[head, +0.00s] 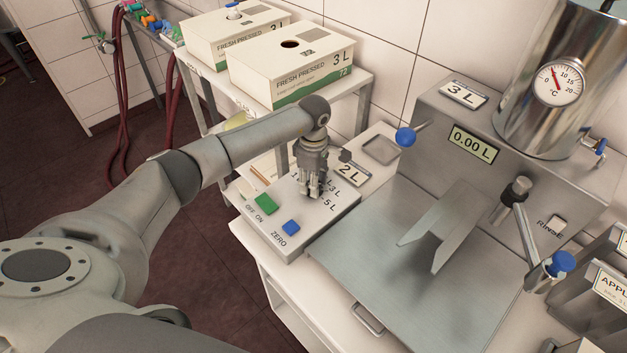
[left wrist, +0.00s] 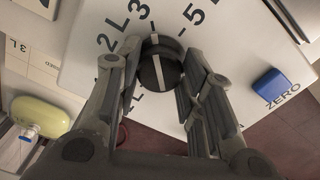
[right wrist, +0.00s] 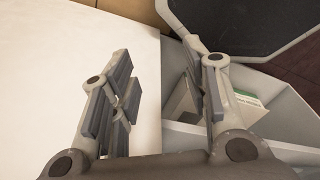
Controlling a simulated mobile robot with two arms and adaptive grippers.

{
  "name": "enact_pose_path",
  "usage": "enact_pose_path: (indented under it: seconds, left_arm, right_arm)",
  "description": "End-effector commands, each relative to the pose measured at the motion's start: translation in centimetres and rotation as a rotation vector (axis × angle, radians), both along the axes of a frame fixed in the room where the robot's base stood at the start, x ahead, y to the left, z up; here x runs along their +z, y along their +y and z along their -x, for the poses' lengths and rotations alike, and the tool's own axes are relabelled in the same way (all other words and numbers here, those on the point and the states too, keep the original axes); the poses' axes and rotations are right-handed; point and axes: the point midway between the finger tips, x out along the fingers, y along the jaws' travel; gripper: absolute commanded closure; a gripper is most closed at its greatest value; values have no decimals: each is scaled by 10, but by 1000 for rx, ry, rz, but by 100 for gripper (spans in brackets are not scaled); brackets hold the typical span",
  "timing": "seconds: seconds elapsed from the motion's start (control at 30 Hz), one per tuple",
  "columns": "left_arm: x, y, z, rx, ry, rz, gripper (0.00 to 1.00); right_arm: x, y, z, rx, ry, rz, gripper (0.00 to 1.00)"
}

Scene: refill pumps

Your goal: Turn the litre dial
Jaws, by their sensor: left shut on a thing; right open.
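The litre dial (left wrist: 159,72) is a dark round knob with a white stripe, on a white control box (head: 262,235). In the left wrist view its stripe runs nearly up and down the picture, its upper end towards the 3 L mark (left wrist: 138,20). The 2 L mark (left wrist: 112,40) and the 5 mark (left wrist: 196,13) lie on either side. My left gripper (head: 313,192) points down over the dial and is shut on it, its fingers on both sides; in the head view it hides the dial. My right gripper (right wrist: 168,70) is open and empty, seen only in the right wrist view.
A green button (head: 265,204) and a blue ZERO button (head: 291,228) sit on the box close to my left gripper. The steel filler with its display (head: 474,145) reading 0.00 L stands to the right, under a 3 L plate (head: 463,94). Two cartons (head: 290,72) stand behind.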

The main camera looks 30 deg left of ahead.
Motion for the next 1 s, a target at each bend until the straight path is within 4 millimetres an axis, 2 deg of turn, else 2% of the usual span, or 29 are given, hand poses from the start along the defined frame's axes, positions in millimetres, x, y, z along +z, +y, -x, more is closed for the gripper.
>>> enact_pose_path:
  seconds: [0.07,0.47,1.0]
  left_arm:
    - [0,0,0,0,0,0,88]
    - [-1,0,0,83,-1,-1,88]
    - [-2,0,-1,545,-2,0,88]
  right_arm:
    - [0,-1,0,0,0,1,57]
    - [-8,-3,0,1,-1,3,57]
    - [-39,-3,0,0,-1,4,57]
